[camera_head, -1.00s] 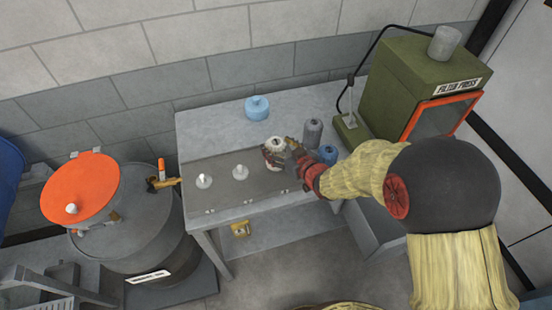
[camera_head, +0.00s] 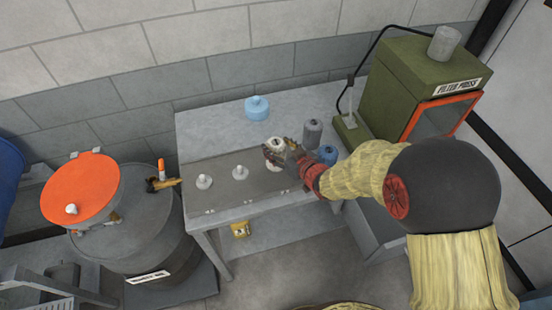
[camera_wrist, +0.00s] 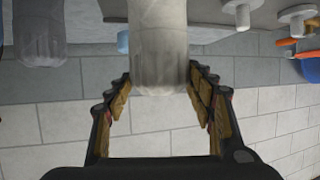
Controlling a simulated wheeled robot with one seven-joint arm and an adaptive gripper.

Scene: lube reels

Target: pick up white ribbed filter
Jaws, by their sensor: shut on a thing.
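The white ribbed filter (camera_head: 277,142) stands upright at the front middle of the metal table (camera_head: 218,135), with a pale base showing just below it. In the wrist view the filter (camera_wrist: 158,45) fills the gap between my fingers, pale and upside down. My gripper (camera_head: 281,151) comes in from the right and is shut on the filter; its fingers (camera_wrist: 160,82) lie on both sides of it. My fingers hide part of its lower body, and I cannot tell whether it is clear of its base.
A grey filter (camera_head: 313,132) and a dark blue one (camera_head: 328,154) stand close right of my gripper. A light blue container (camera_head: 257,108) stands behind. Two white pegs (camera_head: 204,181) (camera_head: 240,173) are to the left. The green filter press (camera_head: 415,85) bounds the right.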

